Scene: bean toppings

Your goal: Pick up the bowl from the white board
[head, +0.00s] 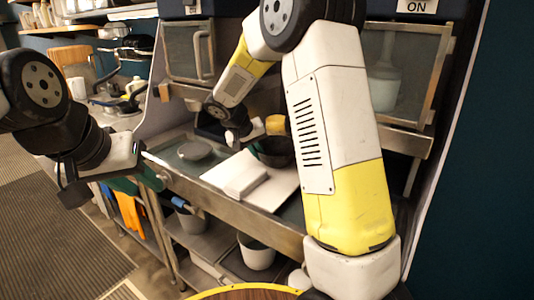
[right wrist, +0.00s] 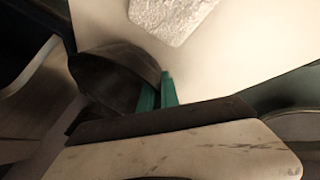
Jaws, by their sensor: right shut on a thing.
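A dark bowl (head: 272,156) is at the back of the white board (head: 268,194), partly behind my right arm in the head view. It also shows in the right wrist view (right wrist: 112,75), close against the green fingertips of my right gripper (right wrist: 158,94). Those fingertips are close together, shut on the bowl's edge. I cannot tell whether the bowl is touching the board or just above it. The white board also shows in the right wrist view (right wrist: 240,55). My left gripper (head: 98,185) is away from the counter at the left; its jaw opening is unclear.
A pale block (head: 246,178) lies on the board; its textured surface shows in the right wrist view. A round grey lid (head: 195,150) sits on the metal counter left of the board. A white pot (head: 256,252) stands on the lower shelf. Glass-fronted cabinets rise behind.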

